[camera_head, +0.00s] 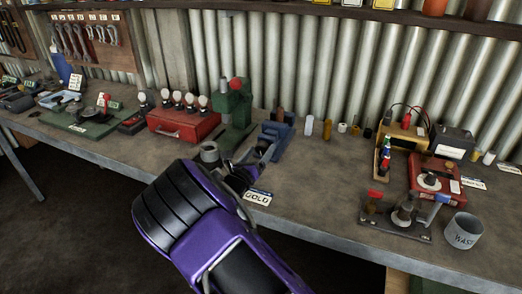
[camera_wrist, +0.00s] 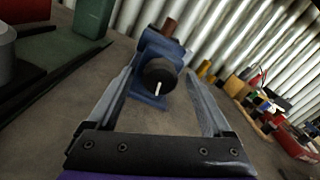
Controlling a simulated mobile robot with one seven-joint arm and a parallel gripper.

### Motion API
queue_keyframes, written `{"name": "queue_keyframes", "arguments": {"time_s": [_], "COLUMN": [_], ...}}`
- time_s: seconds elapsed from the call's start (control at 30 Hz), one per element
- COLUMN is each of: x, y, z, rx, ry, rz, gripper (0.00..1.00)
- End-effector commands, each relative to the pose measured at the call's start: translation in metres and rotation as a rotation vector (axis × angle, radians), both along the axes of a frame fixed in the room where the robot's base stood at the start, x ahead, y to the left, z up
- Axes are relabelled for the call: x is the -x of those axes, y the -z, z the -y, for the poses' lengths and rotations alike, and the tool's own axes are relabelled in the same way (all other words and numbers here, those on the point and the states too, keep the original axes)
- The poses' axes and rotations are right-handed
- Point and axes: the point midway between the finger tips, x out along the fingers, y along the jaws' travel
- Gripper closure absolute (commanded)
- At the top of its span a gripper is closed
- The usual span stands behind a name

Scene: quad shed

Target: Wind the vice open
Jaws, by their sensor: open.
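The blue vice (camera_head: 284,130) stands on the bench, right of a green press. In the wrist view the vice (camera_wrist: 152,50) is ahead of me, with a round black knob (camera_wrist: 157,72) carrying a white mark on its near end. My gripper (camera_head: 266,148) is close in front of the vice. In the wrist view my gripper (camera_wrist: 160,80) is open, one finger on each side of the knob. I see gaps beside the knob and nothing held. Whether the fingertips reach level with the knob is hard to tell. In the head view my arm and gripper hide the knob.
The green press (camera_head: 236,105) and a grey cylinder (camera_head: 209,151) stand to the left. A GOLD card (camera_head: 258,197) lies near the front edge. A red case (camera_head: 183,124) is further left. A tool stand (camera_head: 400,215) and a WASTE cup (camera_head: 463,233) are right, past bare bench.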

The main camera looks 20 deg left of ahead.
Motion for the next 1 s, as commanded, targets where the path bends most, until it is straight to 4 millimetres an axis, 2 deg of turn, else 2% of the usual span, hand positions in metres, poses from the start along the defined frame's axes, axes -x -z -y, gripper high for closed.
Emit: {"name": "queue_keyframes", "arguments": {"time_s": [0.4,0.6,0.8,1.0], "x": [0.099,0.139,0.159,0.162], "y": [0.0,0.0,0.001,0.0], "z": [-0.009,-0.012,-0.013,-0.013], "rx": [0.0,0.0,0.001,0.0], "ry": [-0.005,-0.003,-0.001,-0.001], "rz": [-0.003,-0.002,-0.003,-0.002], "gripper": [0.16,0.16,0.16,0.16]}}
